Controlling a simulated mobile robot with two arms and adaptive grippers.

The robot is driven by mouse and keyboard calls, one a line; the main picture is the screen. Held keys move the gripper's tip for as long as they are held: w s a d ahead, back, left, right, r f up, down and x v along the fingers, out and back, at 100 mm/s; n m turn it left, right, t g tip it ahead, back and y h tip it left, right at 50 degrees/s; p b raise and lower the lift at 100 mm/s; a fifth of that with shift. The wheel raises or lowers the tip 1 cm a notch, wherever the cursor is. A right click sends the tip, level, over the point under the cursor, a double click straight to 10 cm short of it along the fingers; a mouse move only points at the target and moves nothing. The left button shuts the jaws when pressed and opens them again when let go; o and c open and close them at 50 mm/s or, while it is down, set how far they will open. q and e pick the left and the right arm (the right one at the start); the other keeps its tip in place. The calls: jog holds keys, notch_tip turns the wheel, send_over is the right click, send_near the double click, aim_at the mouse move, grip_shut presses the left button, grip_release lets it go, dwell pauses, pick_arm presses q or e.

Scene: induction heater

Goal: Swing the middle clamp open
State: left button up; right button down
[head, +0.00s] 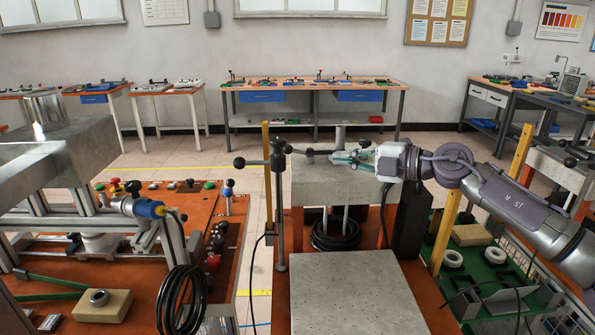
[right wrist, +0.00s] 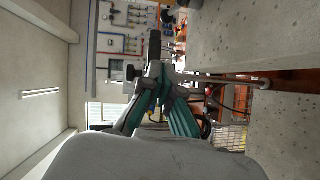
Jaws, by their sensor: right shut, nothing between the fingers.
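The middle clamp (head: 279,165) is a dark upright post with round black knobs, standing left of a grey block. A thin dark bar reaches right from its top toward my right gripper (head: 338,156). The gripper is shut and empty, above the block, its fingertips close to the bar's end; I cannot tell whether they touch. In the right wrist view, the green-padded fingers (right wrist: 160,88) come together in front of dark clamp parts (right wrist: 155,45), partly hiding them. My left gripper is not in view.
The grey block (head: 335,186) lies under my right gripper, with a lower grey slab (head: 350,295) in front. An orange bench with a control panel (head: 165,205) and coiled black cable (head: 183,300) is at left. A yellow post (head: 266,170) stands beside the clamp.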

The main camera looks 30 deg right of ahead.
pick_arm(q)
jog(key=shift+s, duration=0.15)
pick_arm(e)
jog(key=p+x, duration=0.5)
jog(key=x, duration=0.5)
jog(key=shift+w+a+p, duration=0.2)
jog(key=shift+w+p, duration=0.15)
jog(key=shift+w+d+f, duration=0.15)
jog(key=shift+w+d, duration=0.05)
jog(key=shift+w, duration=0.3)
jog(key=shift+w+d+f, duration=0.15)
jog(key=shift+w+d, duration=0.05)
jog(key=shift+w, duration=0.35)
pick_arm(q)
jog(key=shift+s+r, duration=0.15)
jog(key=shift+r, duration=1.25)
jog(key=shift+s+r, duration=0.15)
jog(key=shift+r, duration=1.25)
pick_arm(e)
jog(key=shift+w+d+f, duration=0.2)
jog(key=shift+w, duration=0.4)
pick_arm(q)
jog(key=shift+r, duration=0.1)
